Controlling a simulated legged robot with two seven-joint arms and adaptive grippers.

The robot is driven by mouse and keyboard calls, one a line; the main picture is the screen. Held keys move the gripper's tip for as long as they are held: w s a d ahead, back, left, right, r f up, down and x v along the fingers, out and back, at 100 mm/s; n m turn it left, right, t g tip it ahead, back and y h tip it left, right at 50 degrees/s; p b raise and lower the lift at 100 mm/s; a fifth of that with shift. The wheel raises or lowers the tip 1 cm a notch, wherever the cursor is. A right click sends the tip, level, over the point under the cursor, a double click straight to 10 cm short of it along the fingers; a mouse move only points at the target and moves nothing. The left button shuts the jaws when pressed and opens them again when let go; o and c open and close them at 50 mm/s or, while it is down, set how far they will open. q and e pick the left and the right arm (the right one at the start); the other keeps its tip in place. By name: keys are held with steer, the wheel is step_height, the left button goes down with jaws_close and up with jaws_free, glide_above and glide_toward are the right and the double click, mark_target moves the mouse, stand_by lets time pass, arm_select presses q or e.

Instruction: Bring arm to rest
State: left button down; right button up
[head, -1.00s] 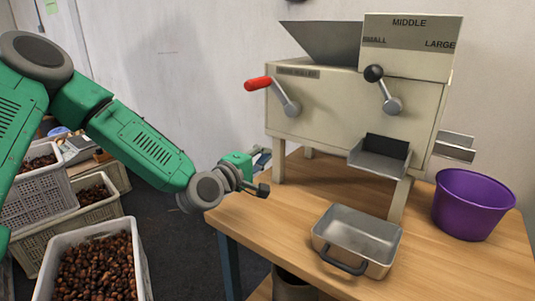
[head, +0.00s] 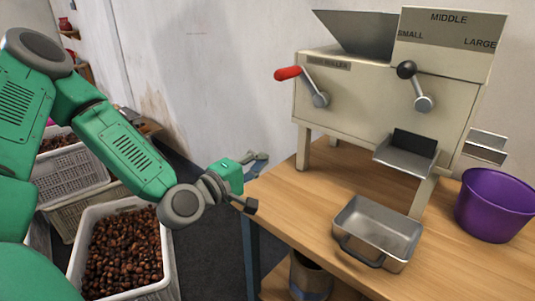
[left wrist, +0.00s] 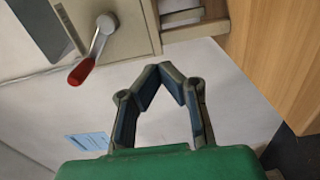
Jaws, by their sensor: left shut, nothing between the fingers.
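My left gripper (head: 262,157) reaches in from the left in the head view, in front of the wall and left of the sorting machine. In the left wrist view its fingers (left wrist: 164,70) meet at the tips with nothing between them. The cream machine (head: 380,105) stands on the wooden table, with a red-handled lever (head: 288,73) and a black-knobbed lever (head: 407,70). The red lever handle also shows in the left wrist view (left wrist: 82,71). The gripper is apart from it. My right gripper is in neither view.
A metal tray (head: 350,211) sits empty on the table (head: 300,205) below the machine's chute. A purple bucket (head: 492,205) stands at the right. Crates of chestnuts (head: 72,172) stand on the floor at the left. A metal container (head: 310,277) is under the table's front edge.

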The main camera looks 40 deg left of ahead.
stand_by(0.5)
arm_select(q)
steer(key=s+d+f+m+g+h, duration=0.1)
steer(key=s+d+f+m+g, duration=0.2)
steer(key=f, duration=0.4)
steer(key=s+d+f+m+g, duration=0.3)
steer(key=f+m, duration=0.1)
steer(key=f, duration=0.2)
steer(key=s+d+f+m+g+h, duration=0.1)
steer(key=s+d+f+m+g, duration=0.25)
steer(key=f, duration=0.35)
steer(key=s+f+m+g+y, duration=0.1)
steer(key=s+f+m+g, duration=0.2)
steer(key=s, duration=0.6)
steer(key=s+a+f+m+g+y, duration=0.1)
steer(key=s+f+m+g+y, duration=0.1)
steer(key=s+f+m+g, duration=0.2)
steer(key=s+f+g, duration=0.1)
steer(key=s+f, duration=0.2)
steer(key=s, duration=0.2)
steer(key=shift+f+p, duration=0.2)
steer(key=shift+p, duration=0.1)
steer(key=shift+w, duration=0.15)
